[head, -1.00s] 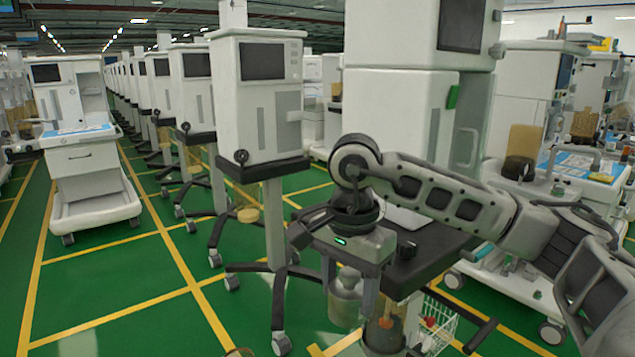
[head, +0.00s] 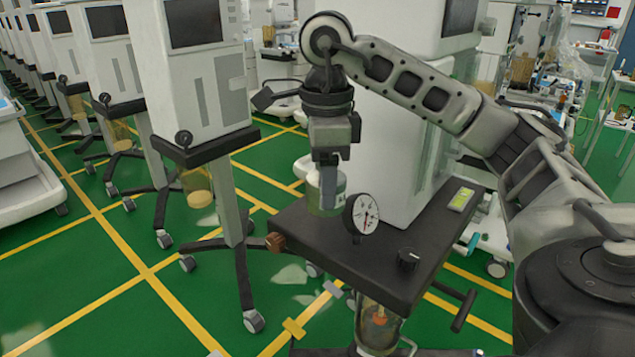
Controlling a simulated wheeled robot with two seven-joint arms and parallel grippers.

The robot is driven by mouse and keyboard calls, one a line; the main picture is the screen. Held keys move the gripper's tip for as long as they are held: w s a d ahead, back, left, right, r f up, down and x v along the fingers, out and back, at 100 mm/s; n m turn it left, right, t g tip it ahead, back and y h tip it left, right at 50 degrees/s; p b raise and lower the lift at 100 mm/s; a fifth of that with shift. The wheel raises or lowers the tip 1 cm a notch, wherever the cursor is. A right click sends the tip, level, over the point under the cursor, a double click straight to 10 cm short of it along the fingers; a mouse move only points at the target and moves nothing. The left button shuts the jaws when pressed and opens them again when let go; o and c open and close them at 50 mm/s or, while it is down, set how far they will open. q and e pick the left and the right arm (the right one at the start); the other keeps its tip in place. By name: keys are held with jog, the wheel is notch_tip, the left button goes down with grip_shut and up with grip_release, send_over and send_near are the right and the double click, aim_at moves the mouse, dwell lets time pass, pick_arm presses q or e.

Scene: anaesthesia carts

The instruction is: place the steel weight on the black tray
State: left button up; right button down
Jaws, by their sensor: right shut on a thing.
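The steel weight (head: 315,192) is a shiny, rounded silver piece, partly hidden by the finger in front of it. My right gripper (head: 327,188) points down and is shut on the weight. The black tray (head: 345,252) is the flat dark top of the cart in front of me. The weight shows at the tray's far left corner, just behind and left of the dial gauge; I cannot tell how high it is above the surface. My left gripper is not in view.
A white round dial gauge (head: 365,213) stands at the tray's left side. A black knob (head: 408,258) and a yellow-green label (head: 461,198) are on the tray. A tall white cabinet (head: 405,150) stands behind. The tray's middle looks clear.

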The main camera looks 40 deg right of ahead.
jog(key=w+d+f, duration=0.1)
jog(key=w+f, duration=0.2)
jog(key=w, duration=0.1)
jog(key=w+d+f, duration=0.2)
jog(key=w+f, duration=0.1)
jog(key=w, duration=0.1)
jog(key=w+d+f, duration=0.2)
jog(key=w+f, duration=0.1)
jog(key=w, duration=0.1)
jog(key=shift+w+d+f, duration=0.1)
jog(key=shift+w+f, duration=0.05)
jog(key=shift+w, duration=0.15)
notch_tip(320, 180, down, 3)
jog(key=shift+w+r, duration=0.1)
jog(key=shift+f, duration=0.25)
jog(key=shift+f, duration=0.1)
jog(key=c, duration=0.8)
grip_release()
jog(key=shift+f, duration=0.15)
jog(key=shift+o, duration=1.2)
